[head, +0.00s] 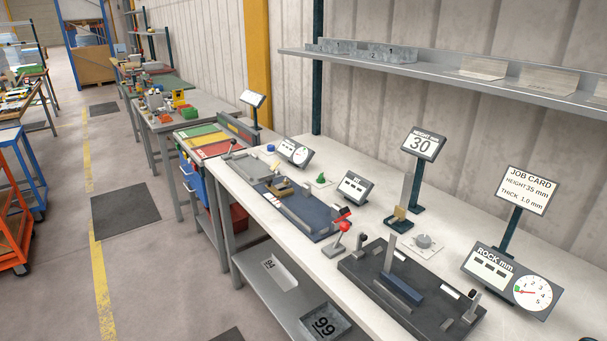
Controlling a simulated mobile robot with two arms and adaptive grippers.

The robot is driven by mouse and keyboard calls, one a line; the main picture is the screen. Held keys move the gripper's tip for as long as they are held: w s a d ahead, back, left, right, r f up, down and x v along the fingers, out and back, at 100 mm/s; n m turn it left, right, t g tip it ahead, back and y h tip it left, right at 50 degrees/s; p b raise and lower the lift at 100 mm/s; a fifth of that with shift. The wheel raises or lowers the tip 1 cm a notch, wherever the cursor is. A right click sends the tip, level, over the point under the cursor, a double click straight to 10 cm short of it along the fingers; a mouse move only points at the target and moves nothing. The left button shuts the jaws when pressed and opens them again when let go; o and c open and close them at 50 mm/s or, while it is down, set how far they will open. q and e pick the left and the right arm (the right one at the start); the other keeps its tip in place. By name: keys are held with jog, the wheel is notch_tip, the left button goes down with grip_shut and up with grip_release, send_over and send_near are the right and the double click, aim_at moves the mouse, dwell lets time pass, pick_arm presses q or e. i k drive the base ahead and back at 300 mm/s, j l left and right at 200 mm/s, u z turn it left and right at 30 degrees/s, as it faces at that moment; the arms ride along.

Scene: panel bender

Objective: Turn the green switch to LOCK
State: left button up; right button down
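A small green switch (321,178) sits on a pale plate on the white bench top (345,150), between a round dial gauge (294,151) and a dark display marked FIT (355,188). It is too small to tell which way it points, and no LOCK lettering can be read. Neither of my grippers shows in the head view.
A blue-grey fixture (297,212), a red-knobbed lever (342,228) and a dark bender base (370,270) stand in front of the switch. A height display (423,144), job card (527,190) and ROCK gauge (511,279) stand right. A shelf (440,72) overhangs behind.

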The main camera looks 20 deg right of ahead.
aim_at(321, 180)
jog(key=z, duration=0.65)
jog(key=i+j+z, duration=0.55)
jog(key=j+z, duration=0.25)
jog(key=i+j+z, duration=0.2)
jog(key=j+z, duration=0.2)
